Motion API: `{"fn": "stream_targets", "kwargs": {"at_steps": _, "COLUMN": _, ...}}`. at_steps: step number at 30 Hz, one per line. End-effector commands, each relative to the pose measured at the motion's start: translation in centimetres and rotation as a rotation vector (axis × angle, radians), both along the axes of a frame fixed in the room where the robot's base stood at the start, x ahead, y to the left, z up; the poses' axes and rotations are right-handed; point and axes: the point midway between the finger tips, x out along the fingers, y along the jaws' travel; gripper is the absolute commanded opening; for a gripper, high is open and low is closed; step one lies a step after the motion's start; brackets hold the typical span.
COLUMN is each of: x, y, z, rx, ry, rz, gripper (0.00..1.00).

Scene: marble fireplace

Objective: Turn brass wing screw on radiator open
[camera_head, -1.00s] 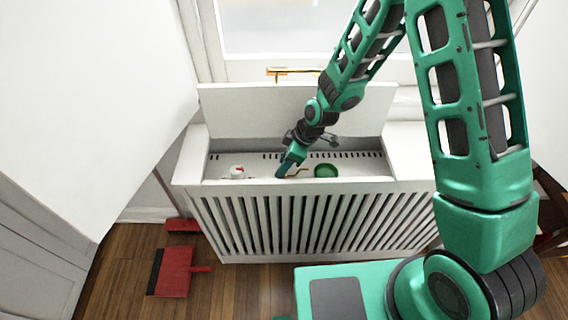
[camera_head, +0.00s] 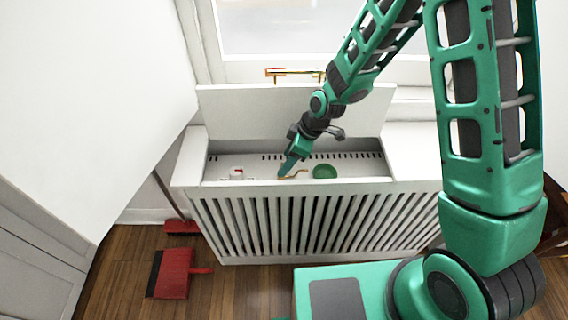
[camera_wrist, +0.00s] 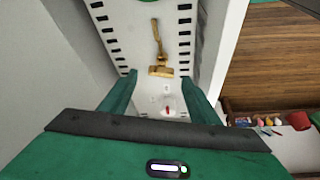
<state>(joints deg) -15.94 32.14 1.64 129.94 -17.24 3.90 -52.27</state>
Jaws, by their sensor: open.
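The brass wing screw (camera_wrist: 161,71) shows in the wrist view as a small T-shaped brass piece with a flat bar and a thin stem. In the head view the brass piece (camera_head: 297,173) lies inside the open top of the white radiator cover (camera_head: 312,187), partly behind my gripper (camera_head: 286,170). In the wrist view my gripper (camera_wrist: 159,80) is open, with one green finger on each side and the brass bar between and just ahead of the tips. I cannot tell whether a finger touches it.
A white fitting with a red mark (camera_head: 238,174) is to the left. The raised lid (camera_head: 290,108) stands behind the opening. A red dustpan (camera_head: 174,272) lies on the wooden floor.

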Motion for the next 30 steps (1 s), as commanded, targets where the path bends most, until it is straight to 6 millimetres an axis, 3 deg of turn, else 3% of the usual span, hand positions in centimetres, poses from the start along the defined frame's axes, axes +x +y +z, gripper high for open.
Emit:
{"fn": "stream_targets", "kwargs": {"at_steps": 6, "x": -0.3, "y": -1.5, "z": 3.7, "rx": 0.001, "ry": -0.002, "rz": -0.002, "gripper": 0.56}}
{"fn": "stream_targets", "kwargs": {"at_steps": 12, "x": -0.6, "y": -2.4, "z": 5.9, "rx": -0.001, "ry": -0.002, "rz": -0.001, "gripper": 0.56}}
{"fn": "stream_targets", "kwargs": {"at_steps": 30, "x": -0.8, "y": -2.8, "z": 6.8, "rx": -0.002, "ry": 0.002, "rz": -0.001, "gripper": 0.56}}
